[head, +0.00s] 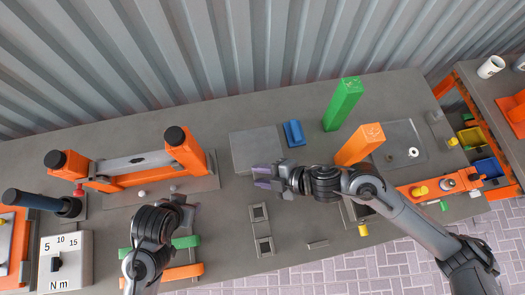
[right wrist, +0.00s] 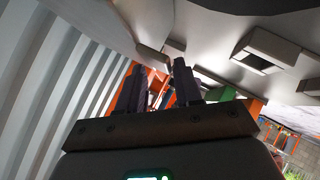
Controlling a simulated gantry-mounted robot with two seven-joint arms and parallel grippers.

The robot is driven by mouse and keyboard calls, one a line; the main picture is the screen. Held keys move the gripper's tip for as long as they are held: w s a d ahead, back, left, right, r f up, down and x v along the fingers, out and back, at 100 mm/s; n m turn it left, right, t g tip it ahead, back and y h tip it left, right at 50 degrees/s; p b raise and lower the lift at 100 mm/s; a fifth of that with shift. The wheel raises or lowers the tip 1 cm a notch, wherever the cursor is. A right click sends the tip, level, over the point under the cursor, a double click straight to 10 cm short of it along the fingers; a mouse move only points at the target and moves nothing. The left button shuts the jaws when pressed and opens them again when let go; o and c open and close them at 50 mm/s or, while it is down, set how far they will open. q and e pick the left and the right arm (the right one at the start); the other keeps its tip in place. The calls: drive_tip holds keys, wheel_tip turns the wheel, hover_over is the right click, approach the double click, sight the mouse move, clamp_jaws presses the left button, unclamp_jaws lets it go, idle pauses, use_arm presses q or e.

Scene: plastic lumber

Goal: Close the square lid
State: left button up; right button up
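A grey square panel (head: 255,145), which looks like the square lid, is at the middle of the bench in the head view. I cannot tell its exact tilt. My right gripper (head: 264,177) is just in front of the panel's near edge, its fingers pointing left. In the right wrist view its two dark fingers (right wrist: 158,90) stand apart with nothing clearly between them, so it is open. I cannot tell if it touches the panel. My left gripper (head: 182,200) is low at the left, near the orange-handled fixture; its fingers are largely hidden by the arm.
A blue block (head: 293,134) lies right of the panel. A green post (head: 343,104) and an orange post (head: 360,145) stand further right. Small square frames (head: 259,213) lie in front. An orange fixture (head: 130,172) and a torque dial box (head: 66,262) are at left.

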use_arm(q)
drive_tip(key=shift+d, duration=0.1)
use_arm(e)
drive_tip(key=shift+d+r, duration=0.1)
use_arm(q)
drive_tip(key=shift+r, duration=0.1)
use_arm(e)
drive_tip(key=shift+d+r, duration=0.2)
drive_tip(key=shift+d, duration=0.05)
use_arm(q)
drive_tip(key=shift+r+p, duration=0.45)
drive_tip(key=shift+p, duration=0.1)
use_arm(e)
drive_tip(key=v, duration=1)
drive_tip(key=shift+s, duration=0.1)
